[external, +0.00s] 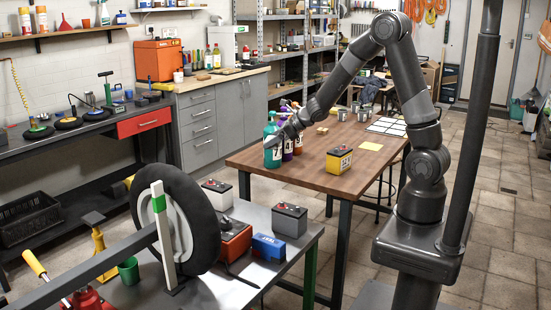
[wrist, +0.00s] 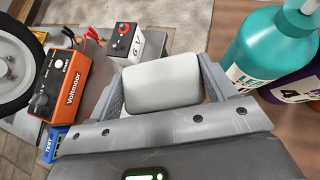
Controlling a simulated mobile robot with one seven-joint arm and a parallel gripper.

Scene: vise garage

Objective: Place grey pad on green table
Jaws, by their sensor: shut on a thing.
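In the wrist view my gripper (wrist: 163,80) is shut on the grey pad (wrist: 162,88), a light grey rounded block between its two fingers. In the external view my gripper (external: 284,132) is at the left edge of the wooden table, beside the teal bottle; the pad cannot be made out there. The green table (external: 300,246) has a grey top and a green leg, and stands front left of the wooden table. Part of its top shows at the left of the wrist view, behind and beside the pad.
The green table holds a tyre (external: 178,220), an orange tester (external: 234,240), a blue box (external: 269,247) and batteries (external: 289,219). The teal bottle (wrist: 268,45) is close to my right finger. The wooden table (external: 300,178) also bears a yellow battery (external: 339,160).

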